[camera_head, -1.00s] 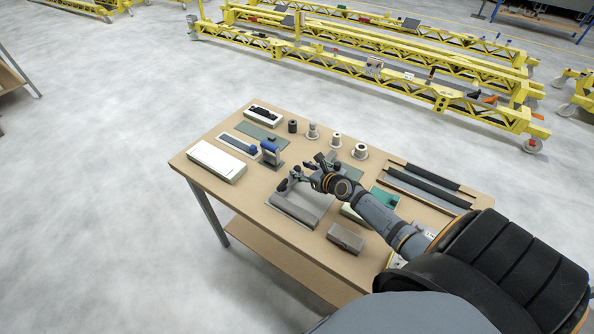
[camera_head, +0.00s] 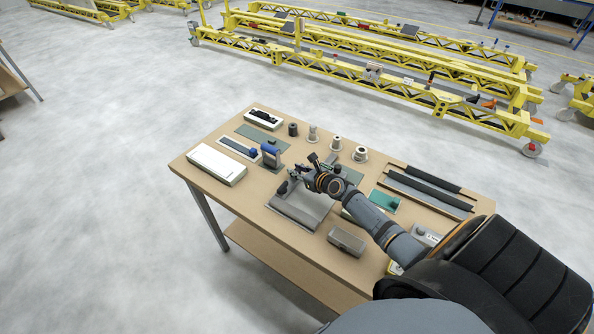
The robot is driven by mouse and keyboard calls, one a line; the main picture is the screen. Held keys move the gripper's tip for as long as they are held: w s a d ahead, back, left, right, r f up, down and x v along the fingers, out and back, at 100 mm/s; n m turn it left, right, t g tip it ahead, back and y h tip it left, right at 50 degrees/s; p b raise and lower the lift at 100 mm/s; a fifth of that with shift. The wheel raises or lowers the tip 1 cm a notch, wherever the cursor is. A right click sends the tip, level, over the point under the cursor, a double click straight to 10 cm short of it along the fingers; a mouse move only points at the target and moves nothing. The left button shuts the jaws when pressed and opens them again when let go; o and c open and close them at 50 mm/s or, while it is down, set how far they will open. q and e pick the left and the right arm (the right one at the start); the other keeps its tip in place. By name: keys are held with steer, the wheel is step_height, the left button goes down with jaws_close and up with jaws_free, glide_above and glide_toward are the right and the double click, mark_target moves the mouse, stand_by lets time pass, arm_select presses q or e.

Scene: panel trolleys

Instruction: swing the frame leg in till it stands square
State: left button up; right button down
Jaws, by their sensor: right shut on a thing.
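The grey frame (camera_head: 297,214) lies flat on the tan workbench, near its front edge. A small dark knob (camera_head: 283,187) shows at its left corner. My right gripper (camera_head: 300,172) reaches over the frame's far side from the right. It is shut on what looks like the frame leg, but the gripper and wrist hide most of the leg, so its exact angle cannot be told. My left gripper is not in view.
The workbench (camera_head: 262,217) also holds a white box (camera_head: 216,163), a blue-handled tool (camera_head: 270,152), several small cylinders behind, a grey box (camera_head: 347,240) in front, and dark bars (camera_head: 427,190) at the right. Yellow trolleys (camera_head: 390,80) stand beyond open floor.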

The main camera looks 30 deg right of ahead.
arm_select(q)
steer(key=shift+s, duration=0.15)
arm_select(e)
steer(key=shift+w, duration=0.1)
steer(key=c, duration=1.1)
jaws_free()
steer(key=v, duration=0.7)
steer(key=shift+s+r, duration=0.1)
steer(key=shift+s, duration=0.2)
steer(key=shift+w, duration=0.1)
